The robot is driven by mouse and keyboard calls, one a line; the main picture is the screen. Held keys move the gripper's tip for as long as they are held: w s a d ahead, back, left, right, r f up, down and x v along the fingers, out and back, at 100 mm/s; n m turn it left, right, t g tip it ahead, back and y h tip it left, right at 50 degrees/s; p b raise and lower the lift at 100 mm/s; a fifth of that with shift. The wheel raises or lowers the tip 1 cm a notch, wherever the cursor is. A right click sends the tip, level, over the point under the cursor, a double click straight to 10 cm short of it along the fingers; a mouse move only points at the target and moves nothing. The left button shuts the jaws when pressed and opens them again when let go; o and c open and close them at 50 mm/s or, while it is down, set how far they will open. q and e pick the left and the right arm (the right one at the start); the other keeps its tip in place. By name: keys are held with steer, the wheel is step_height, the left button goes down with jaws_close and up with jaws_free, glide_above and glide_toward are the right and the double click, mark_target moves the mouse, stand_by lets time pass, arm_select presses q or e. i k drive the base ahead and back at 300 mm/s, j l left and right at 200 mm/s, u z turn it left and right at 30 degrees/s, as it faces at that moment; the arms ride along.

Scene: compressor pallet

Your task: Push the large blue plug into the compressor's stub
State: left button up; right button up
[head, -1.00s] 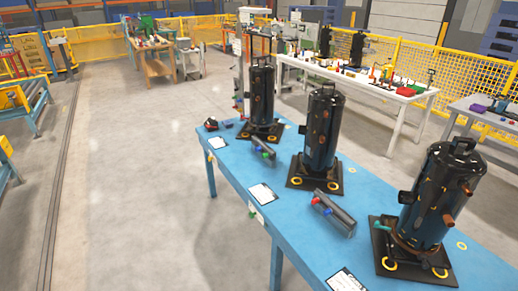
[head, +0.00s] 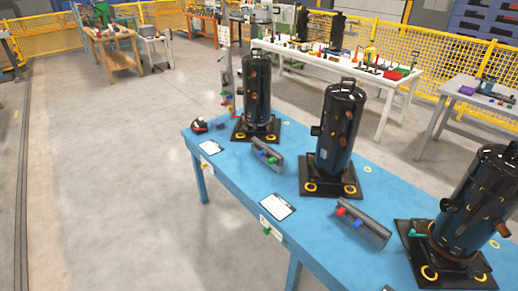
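Three black compressors stand upright on dark base plates on a blue table: one at the far end (head: 257,95), one in the middle (head: 340,135) and one at the right (head: 480,205), cut by the picture edge. Copper-coloured stubs show on their sides. A grey holder (head: 372,229) between the middle and right compressors carries a blue plug (head: 357,223) and a red plug (head: 341,211). Another grey holder (head: 265,149) near the far compressor carries small blue and green plugs. I cannot tell which blue plug is the large one. Neither gripper is in view.
The blue table (head: 232,180) has white sheets (head: 278,206) along its near edge and a red-and-black item (head: 199,125) at its far corner. A white table (head: 392,85) and a grey table (head: 470,105) stand behind. The floor (head: 110,170) at the left is clear.

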mark_target(263, 153)
steer(key=i+j+z, duration=0.1)
steer(key=i+j, duration=0.15)
steer(key=j, duration=0.15)
steer(key=i+j, duration=0.2)
steer(key=j, duration=0.2)
steer(key=i+j+z, duration=0.15)
steer(key=j, duration=0.25)
steer(key=i+j+z, duration=0.1)
steer(key=i+j, duration=0.15)
steer(key=j, duration=0.15)
steer(key=i+j+z, duration=0.1)
steer(key=j, duration=0.35)
steer(key=i+j, duration=0.25)
steer(key=j, duration=0.2)
steer(key=i+j+z, duration=0.15)
steer(key=j, duration=0.3)
steer(key=i+j+z, duration=0.1)
steer(key=j, duration=0.4)
steer(key=i+l, duration=0.4)
steer(key=i, duration=0.1)
